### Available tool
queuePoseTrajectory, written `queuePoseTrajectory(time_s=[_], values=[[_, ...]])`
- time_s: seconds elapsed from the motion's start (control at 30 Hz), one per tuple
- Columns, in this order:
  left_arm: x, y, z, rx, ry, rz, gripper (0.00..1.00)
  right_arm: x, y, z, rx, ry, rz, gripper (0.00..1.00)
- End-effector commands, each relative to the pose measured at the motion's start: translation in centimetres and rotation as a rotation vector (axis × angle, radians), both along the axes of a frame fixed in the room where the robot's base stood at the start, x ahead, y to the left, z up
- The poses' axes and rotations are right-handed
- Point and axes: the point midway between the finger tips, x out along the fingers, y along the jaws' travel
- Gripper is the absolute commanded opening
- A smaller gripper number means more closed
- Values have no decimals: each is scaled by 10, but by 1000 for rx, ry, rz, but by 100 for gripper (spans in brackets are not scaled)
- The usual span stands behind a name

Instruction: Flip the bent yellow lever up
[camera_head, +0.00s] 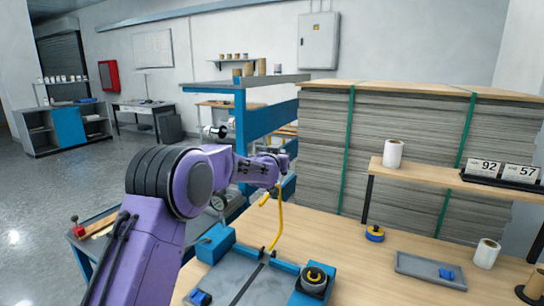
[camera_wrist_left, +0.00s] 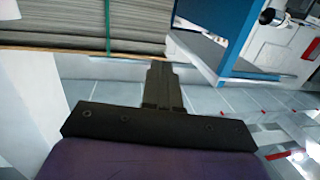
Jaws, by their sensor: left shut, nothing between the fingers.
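The bent yellow lever (camera_head: 281,219) rises from the grey and blue device on the wooden table in the head view. It stands roughly upright, with a bend and a hooked part near its top. My left arm reaches in from the left, and its wrist is just above and behind the lever's top in the picture. My left gripper (camera_head: 284,160) is small and partly hidden there. In the left wrist view its dark fingers (camera_wrist_left: 162,85) are together with nothing between them. The lever does not show in that view. I cannot tell whether gripper and lever touch. My right gripper is not in view.
The device (camera_head: 238,279) has a black and yellow roll (camera_head: 314,277) on its right. A grey tray (camera_head: 430,270), a blue and yellow roll (camera_head: 375,233) and a white roll (camera_head: 486,253) stand further right. A tall strapped stack (camera_head: 398,130) rises behind the table.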

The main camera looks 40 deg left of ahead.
Motion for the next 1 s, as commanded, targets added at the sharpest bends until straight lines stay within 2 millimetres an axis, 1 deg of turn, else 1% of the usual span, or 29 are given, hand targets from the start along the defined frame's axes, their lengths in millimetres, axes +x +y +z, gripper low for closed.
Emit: queuePoseTrajectory(time_s=[0.03, 0.13, 0.23, 0.4, 0.83, 0.87, 0.93, 1.0], values=[[-6, -4, 5, 0, -4, -1, 0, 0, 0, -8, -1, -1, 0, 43], [-15, -8, 17, 1, -2, -1, 0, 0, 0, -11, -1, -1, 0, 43], [-22, -10, 25, 0, -2, 1, 0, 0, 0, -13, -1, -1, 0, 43], [-24, -11, 28, -1, 0, 2, 0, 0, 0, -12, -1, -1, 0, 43], [-24, -11, 28, -1, 0, 1, 0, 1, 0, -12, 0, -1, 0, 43], [-24, -11, 30, -1, 0, 1, 0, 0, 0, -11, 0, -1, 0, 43], [-24, -11, 39, 0, -1, 1, 0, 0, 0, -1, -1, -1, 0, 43], [-24, -11, 57, 0, -1, 1, 0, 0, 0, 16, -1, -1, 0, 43]])
